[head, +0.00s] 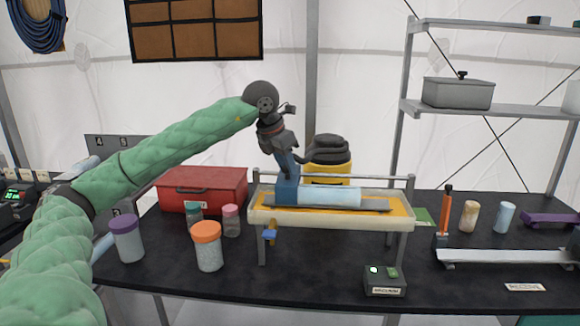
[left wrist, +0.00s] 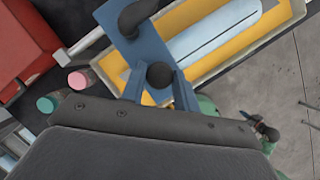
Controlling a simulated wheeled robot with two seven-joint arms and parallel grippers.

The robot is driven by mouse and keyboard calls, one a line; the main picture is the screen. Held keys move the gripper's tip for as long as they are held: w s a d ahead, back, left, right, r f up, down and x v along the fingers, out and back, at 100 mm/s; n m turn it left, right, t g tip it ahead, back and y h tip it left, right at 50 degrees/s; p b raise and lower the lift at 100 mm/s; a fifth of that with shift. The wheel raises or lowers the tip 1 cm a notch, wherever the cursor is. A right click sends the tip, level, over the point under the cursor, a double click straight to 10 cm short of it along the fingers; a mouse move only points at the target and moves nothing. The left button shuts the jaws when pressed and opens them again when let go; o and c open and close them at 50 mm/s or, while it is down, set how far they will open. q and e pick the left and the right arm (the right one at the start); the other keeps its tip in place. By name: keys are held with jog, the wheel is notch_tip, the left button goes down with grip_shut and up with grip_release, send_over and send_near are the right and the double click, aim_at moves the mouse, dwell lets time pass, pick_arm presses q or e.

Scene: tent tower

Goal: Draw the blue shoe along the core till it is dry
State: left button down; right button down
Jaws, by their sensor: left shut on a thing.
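The blue shoe (head: 287,191) sits at the left end of the pale blue core (head: 332,196), which lies lengthwise in a raised, yellow-lined tray (head: 330,221). My left gripper (head: 285,164) points down from above and is shut on the shoe. In the left wrist view the fingers (left wrist: 160,84) flank a dark round knob on the shoe (left wrist: 136,52). The core (left wrist: 213,38) runs away to the upper right there, with a darker line along it. The core's left end is hidden by the shoe. I cannot tell how wet the core is. My right gripper is out of view.
A red toolbox (head: 203,189) and several lidded jars, one orange-lidded (head: 207,246), stand left of the tray. A yellow-and-black vacuum (head: 330,158) is behind it. A small control box (head: 385,281) stands in front. Rails (head: 345,178) flank the tray. Cylinders and an orange-handled tool (head: 447,210) stand right.

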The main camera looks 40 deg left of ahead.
pick_arm(q)
jog(key=c, duration=1.1)
grip_release()
jog(key=shift+o, duration=0.2)
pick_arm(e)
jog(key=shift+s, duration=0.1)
pick_arm(q)
jog(key=b+v, duration=0.1)
jog(key=v, duration=0.6)
jog(key=shift+s+r, duration=0.2)
jog(key=shift+r, duration=0.15)
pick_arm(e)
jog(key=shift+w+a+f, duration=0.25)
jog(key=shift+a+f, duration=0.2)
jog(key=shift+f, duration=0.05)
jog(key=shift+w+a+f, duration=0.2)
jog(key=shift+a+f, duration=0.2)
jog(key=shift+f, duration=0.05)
pick_arm(q)
jog(key=shift+a, duration=0.1)
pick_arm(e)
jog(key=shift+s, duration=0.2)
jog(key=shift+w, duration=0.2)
